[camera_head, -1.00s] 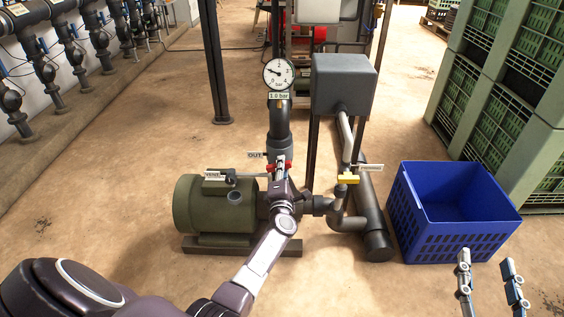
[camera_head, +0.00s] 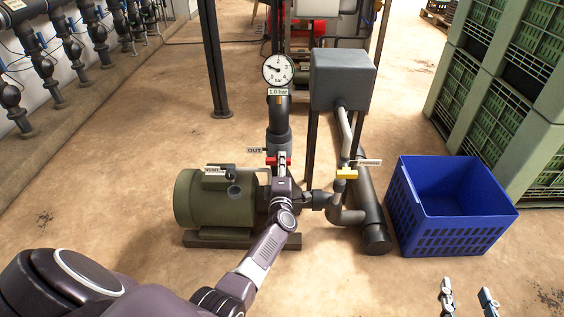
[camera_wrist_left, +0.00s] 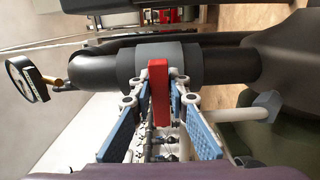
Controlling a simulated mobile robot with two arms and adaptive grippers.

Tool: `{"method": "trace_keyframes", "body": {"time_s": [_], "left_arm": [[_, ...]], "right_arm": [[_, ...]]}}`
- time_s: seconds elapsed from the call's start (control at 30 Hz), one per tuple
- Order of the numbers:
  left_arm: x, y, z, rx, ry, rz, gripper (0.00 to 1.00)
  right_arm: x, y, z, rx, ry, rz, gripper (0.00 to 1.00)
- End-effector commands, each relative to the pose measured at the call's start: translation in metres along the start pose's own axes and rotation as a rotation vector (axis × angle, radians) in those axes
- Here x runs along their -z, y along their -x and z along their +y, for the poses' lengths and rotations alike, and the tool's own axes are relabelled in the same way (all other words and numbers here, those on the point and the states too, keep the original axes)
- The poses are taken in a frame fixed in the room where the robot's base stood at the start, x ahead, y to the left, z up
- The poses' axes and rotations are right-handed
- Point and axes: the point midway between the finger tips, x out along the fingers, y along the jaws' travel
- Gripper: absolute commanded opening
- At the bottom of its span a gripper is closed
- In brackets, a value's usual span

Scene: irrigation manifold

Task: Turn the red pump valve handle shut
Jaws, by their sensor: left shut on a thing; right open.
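The red pump valve handle (camera_head: 271,161) sits on the dark vertical outlet pipe, below the gauge and beside the OUT label. In the head view it shows as red bits on both sides of my left gripper (camera_head: 282,160), lying crosswise to the pipe. In the left wrist view the red handle (camera_wrist_left: 159,85) stands as a flat bar between the blue-padded fingers of my left gripper (camera_wrist_left: 158,98), which is shut on it. The valve body behind is partly hidden. My right gripper (camera_head: 467,292) is open and empty at the bottom right.
The green pump (camera_head: 210,203) stands left of the handle. A gauge (camera_head: 278,69) labelled 1.0 bar is above. A yellow handle (camera_head: 347,174) is on the pipe to the right. A blue crate (camera_head: 450,235) is on the floor further right, beside stacked green crates (camera_head: 492,90).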

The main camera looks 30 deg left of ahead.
Motion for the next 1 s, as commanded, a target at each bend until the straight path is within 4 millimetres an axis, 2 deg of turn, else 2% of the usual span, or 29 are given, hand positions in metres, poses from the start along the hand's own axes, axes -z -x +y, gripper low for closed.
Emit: {"method": "trace_keyframes", "body": {"time_s": [0.07, 0.1, 0.27, 0.53, 0.67, 0.77, 1.0], "left_arm": [[-0.001, 0.001, -0.001, 0.002, 0.001, -0.003, 0.00], [-0.001, 0.001, -0.001, 0.002, 0.001, -0.003, 0.16], [-0.001, 0.001, -0.001, 0.002, 0.001, -0.002, 0.33], [0.000, 0.001, -0.001, 0.001, 0.002, -0.001, 0.33], [-0.001, 0.008, -0.002, 0.002, 0.002, -0.002, 0.33], [-0.001, 0.021, -0.002, 0.004, 0.004, -0.002, 0.33], [-0.001, 0.069, -0.002, 0.004, 0.003, -0.002, 0.33]], "right_arm": [[0.000, 0.000, 0.000, 0.000, 0.000, 0.000, 0.44], [0.000, 0.000, 0.000, 0.000, 0.000, 0.001, 0.44], [0.000, 0.000, 0.000, 0.000, 0.000, 0.001, 0.44], [0.000, 0.000, 0.000, 0.001, 0.000, 0.000, 0.44], [0.000, 0.000, 0.000, 0.001, 0.000, 0.000, 0.44], [0.000, 0.000, 0.000, 0.000, 0.000, 0.000, 0.44], [0.000, 0.000, 0.000, 0.000, 0.000, 0.001, 0.44]]}}
